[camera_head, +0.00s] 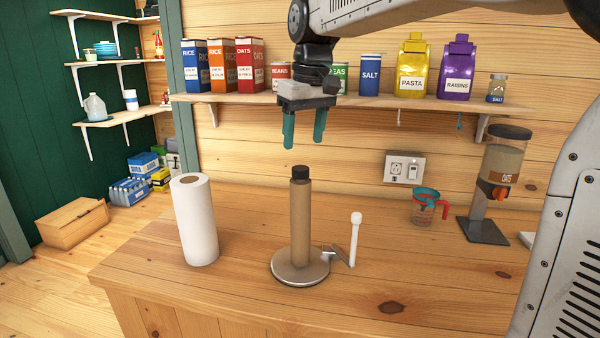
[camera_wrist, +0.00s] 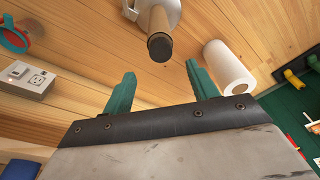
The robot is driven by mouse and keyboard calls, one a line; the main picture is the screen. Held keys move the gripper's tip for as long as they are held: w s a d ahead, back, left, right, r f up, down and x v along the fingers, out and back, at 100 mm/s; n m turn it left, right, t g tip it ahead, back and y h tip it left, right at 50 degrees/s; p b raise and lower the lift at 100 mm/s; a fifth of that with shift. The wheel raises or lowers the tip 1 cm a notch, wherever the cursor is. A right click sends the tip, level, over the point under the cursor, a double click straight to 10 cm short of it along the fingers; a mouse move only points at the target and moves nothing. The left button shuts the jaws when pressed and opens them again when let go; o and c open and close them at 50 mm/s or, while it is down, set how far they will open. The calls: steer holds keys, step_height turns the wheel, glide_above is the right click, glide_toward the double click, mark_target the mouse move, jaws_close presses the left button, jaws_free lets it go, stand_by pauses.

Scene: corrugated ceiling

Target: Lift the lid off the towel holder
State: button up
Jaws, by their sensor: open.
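The towel holder (camera_head: 299,228) stands upright on the wooden counter, with a brown post on a round metal base and a white-tipped side arm. Its lid (camera_head: 300,172) is a short black cap on top of the post. In the wrist view the lid (camera_wrist: 160,47) shows end-on, beyond the fingers and between them. My gripper (camera_head: 304,145) hangs above the holder with its green fingers pointing down. It is open and empty, and its fingers (camera_wrist: 160,82) do not touch the lid.
A white paper towel roll (camera_head: 195,220) stands left of the holder. A shelf (camera_head: 350,101) with boxes, cans and jars runs along the wall behind. The front right counter is clear.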

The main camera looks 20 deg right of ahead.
mark_target(301, 168)
steer(key=f, duration=0.6)
steer(key=shift+w+a+f, duration=0.2)
steer(key=shift+w+f, duration=0.1)
steer(key=shift+w, duration=0.05)
steer(key=c, duration=1.1)
steer(key=shift+o, duration=0.2)
